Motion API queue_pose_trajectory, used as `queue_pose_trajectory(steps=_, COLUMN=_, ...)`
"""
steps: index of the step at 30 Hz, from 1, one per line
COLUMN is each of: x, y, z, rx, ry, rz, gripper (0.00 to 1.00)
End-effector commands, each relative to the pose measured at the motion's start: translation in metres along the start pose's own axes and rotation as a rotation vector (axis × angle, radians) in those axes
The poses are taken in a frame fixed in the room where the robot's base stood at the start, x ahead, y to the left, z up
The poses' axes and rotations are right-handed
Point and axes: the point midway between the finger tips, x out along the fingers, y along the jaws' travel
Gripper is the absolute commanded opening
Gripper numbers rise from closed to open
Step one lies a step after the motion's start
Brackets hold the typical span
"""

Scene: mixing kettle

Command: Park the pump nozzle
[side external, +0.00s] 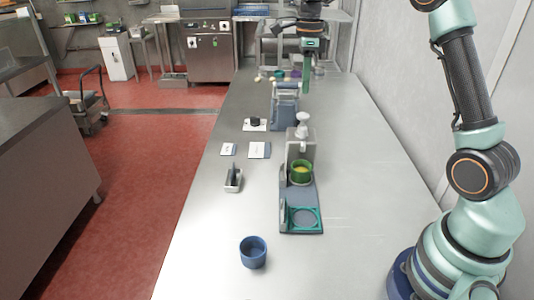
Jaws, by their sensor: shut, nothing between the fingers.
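A pump with a pale head (303,119) stands on top of a grey block (300,146). A green cup (302,179) with yellow contents sits in front of the block, below the pump head. The nozzle itself is too small to make out clearly. My gripper (306,72) hangs down over the far end of the table, well behind the pump and apart from it. Its fingers are shut and nothing shows between them.
A blue cup (253,252) stands nearest. Left are a grey holder (233,181), white cards (259,150) and a dark knob (255,122). A blue-grey stand (285,106) is behind. The table's right side is clear.

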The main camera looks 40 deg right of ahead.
Motion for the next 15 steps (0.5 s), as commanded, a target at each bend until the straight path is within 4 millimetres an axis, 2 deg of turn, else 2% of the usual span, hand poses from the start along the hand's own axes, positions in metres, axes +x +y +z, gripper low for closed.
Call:
queue_pose_trajectory(steps=9, x=0.0, y=0.0, z=0.0, rx=0.0, ry=0.0, rz=0.0, gripper=0.0)
queue_pose_trajectory(steps=10, x=0.0, y=0.0, z=0.0, rx=0.0, ry=0.0, rz=0.0, gripper=0.08)
queue_pose_trajectory(steps=13, x=0.002, y=0.004, z=0.001, rx=-0.001, ry=0.0, rz=0.0, gripper=0.46)
queue_pose_trajectory(steps=14, x=0.003, y=0.008, z=0.001, rx=-0.002, ry=0.001, rz=0.001, gripper=0.53)
queue_pose_trajectory(steps=15, x=0.005, y=0.013, z=0.002, rx=-0.003, ry=0.001, rz=0.001, gripper=0.53)
